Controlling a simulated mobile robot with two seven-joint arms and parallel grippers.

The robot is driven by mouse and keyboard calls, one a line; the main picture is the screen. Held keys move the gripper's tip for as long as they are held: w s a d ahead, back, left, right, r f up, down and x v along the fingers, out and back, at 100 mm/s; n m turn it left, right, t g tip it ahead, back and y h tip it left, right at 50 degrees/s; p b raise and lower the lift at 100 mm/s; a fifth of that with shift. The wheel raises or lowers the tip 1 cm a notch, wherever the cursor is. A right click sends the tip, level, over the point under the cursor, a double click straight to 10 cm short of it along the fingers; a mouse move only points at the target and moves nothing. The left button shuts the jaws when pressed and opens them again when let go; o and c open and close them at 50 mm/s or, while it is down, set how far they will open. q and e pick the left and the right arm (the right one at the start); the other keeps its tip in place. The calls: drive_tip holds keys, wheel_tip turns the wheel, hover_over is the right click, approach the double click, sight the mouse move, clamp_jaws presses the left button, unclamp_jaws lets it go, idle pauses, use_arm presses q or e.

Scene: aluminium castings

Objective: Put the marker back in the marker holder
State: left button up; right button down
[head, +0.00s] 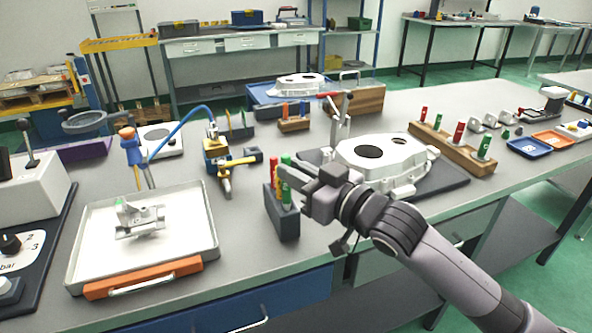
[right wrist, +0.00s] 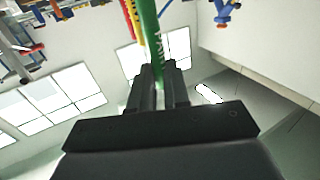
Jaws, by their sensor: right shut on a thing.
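My right gripper (head: 290,175) is shut on a green marker (head: 286,190). The marker is upright, and its lower end is at the near end of the dark grey marker holder (head: 286,224). I cannot tell whether its tip is inside a hole or just in front of it. A red marker (head: 274,166) and a yellow one stand in the holder behind it. In the right wrist view the green marker (right wrist: 151,32) rises between the fingers. My left gripper is not in view.
A white tray (head: 88,262) with a metal part lies left of the holder. A white casting (head: 385,160) on a dark mat is close on the right. A wooden block (head: 455,150) with several markers stands farther right. Tools with a blue hose lie behind.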

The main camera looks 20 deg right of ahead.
drive_tip(key=shift+f+b, duration=1.15)
drive_tip(key=shift+f, duration=1)
drive_tip(key=c, duration=1)
unclamp_jaws()
drive_tip(key=shift+v, duration=3.6)
